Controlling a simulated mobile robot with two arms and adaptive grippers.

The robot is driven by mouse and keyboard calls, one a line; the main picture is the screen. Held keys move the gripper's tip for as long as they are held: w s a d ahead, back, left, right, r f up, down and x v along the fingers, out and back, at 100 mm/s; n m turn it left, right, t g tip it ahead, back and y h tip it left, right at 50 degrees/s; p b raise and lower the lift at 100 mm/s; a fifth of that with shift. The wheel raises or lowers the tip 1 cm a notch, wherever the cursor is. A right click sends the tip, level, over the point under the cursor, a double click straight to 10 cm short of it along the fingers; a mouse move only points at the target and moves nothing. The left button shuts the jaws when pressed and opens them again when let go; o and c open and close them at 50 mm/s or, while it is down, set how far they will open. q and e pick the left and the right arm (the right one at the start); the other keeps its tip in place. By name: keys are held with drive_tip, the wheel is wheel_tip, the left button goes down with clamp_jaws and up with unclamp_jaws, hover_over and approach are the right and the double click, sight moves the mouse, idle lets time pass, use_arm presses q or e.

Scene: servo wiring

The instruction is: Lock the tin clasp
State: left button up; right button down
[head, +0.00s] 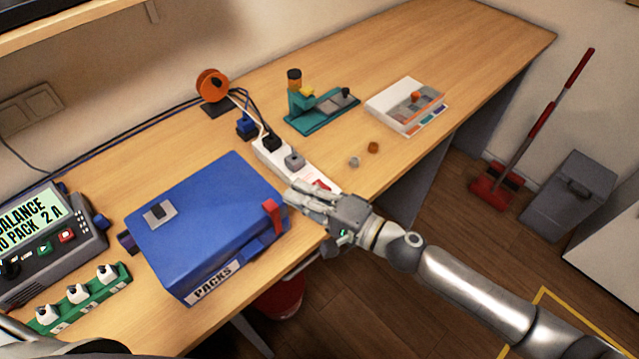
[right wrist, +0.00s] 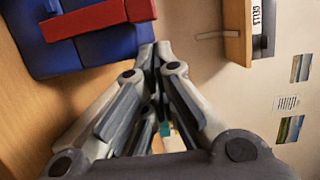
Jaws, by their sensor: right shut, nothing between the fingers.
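The blue tin (head: 205,215), labelled PACKS, stands on the near part of the bench with its lid down. Its red clasp (head: 272,216) is at the tin's right end, by the lid edge; I cannot tell whether it is locked. My right gripper (head: 292,194) is shut and empty, just right of the clasp. In the right wrist view, the closed fingertips (right wrist: 155,48) are beside the blue tin (right wrist: 60,55) and below the end of the red clasp (right wrist: 95,20). I cannot tell whether they touch. My left gripper is not in view.
A white power strip (head: 275,160) with plugs lies behind the tin. A balance charger (head: 45,240) and a green rack (head: 80,300) stand to the left. A teal fixture (head: 320,112) and a white case (head: 405,105) stand farther back. The bench's far right is clear.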

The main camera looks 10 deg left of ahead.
sight(271, 200)
drive_tip(key=shift+s+a, duration=0.4)
drive_tip(key=shift+s, duration=0.2)
drive_tip(key=shift+s+a+p, duration=0.55)
drive_tip(key=shift+s+a, duration=0.3)
drive_tip(key=shift+s, duration=0.3)
drive_tip(key=shift+w, duration=0.1)
